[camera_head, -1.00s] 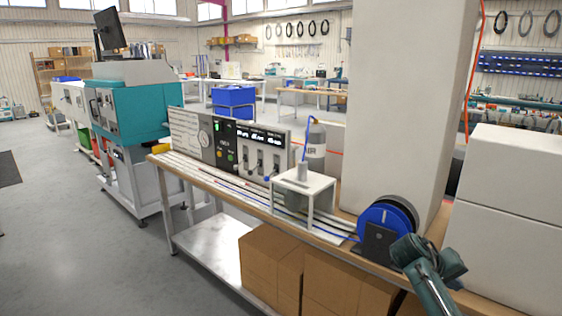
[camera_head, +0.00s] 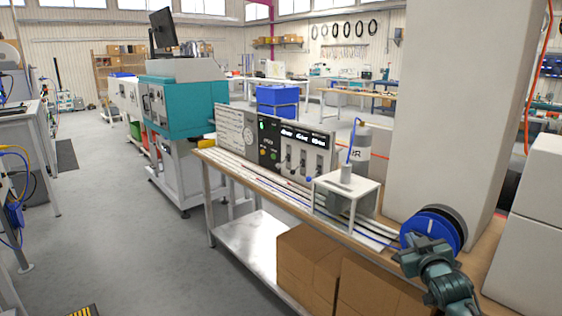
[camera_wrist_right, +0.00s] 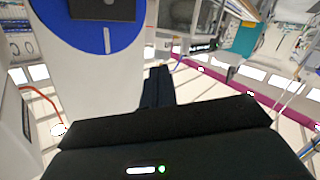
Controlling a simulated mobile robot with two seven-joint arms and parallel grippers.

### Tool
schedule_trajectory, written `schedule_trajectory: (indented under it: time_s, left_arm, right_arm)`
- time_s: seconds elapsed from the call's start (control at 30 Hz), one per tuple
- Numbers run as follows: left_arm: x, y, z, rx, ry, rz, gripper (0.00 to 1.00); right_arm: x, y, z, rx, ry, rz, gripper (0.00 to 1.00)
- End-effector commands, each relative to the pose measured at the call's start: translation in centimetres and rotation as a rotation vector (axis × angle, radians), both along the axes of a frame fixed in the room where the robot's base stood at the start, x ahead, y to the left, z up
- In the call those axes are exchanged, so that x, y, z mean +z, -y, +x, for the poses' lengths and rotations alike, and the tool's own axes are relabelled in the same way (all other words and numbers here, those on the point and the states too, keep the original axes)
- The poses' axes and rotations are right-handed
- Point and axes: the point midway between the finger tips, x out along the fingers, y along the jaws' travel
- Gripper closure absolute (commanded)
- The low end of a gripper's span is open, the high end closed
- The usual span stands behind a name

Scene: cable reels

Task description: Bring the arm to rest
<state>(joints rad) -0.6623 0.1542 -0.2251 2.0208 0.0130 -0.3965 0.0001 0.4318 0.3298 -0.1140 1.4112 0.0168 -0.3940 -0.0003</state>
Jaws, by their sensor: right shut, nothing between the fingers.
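My right arm, in teal, comes in from the lower right of the head view. My right gripper (camera_head: 410,262) is at its dark end, in front of the lower part of the blue cable reel (camera_head: 430,230). In the right wrist view the black fingers (camera_wrist_right: 157,88) are together and empty. The reel's blue face (camera_wrist_right: 88,32) shows at the top left there, apart from the fingers. My left gripper is in neither view.
A wooden-topped bench (camera_head: 240,174) carries a control panel (camera_head: 277,145), cable strips and a small white stand (camera_head: 346,186). Cardboard boxes (camera_head: 310,265) sit on its lower shelf. A pale column (camera_head: 440,110) rises behind the reel. Open floor (camera_head: 110,220) lies left.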

Motion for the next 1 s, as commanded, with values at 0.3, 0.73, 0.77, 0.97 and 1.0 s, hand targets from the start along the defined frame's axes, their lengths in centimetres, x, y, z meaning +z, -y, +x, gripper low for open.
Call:
schedule_trajectory:
  time_s: [0.3, 0.73, 0.77, 0.97, 1.0]
  left_arm:
    - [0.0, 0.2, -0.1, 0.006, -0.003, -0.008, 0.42]
    - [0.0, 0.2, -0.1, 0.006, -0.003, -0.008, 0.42]
    - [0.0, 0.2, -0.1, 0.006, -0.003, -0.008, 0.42]
    - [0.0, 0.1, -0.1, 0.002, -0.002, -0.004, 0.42]
    - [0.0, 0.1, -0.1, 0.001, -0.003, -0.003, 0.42]
  right_arm:
    - [-13.1, -7.7, -11.3, 0.116, -0.193, 0.063, 1.0]
    - [-22.1, -17.3, -34.2, 0.213, -0.483, 0.266, 1.0]
    - [-22.2, -17.6, -35.0, 0.213, -0.494, 0.275, 1.0]
    - [-22.2, -18.4, -37.4, 0.214, -0.523, 0.301, 1.0]
    - [-22.2, -18.4, -37.5, 0.214, -0.524, 0.302, 1.0]
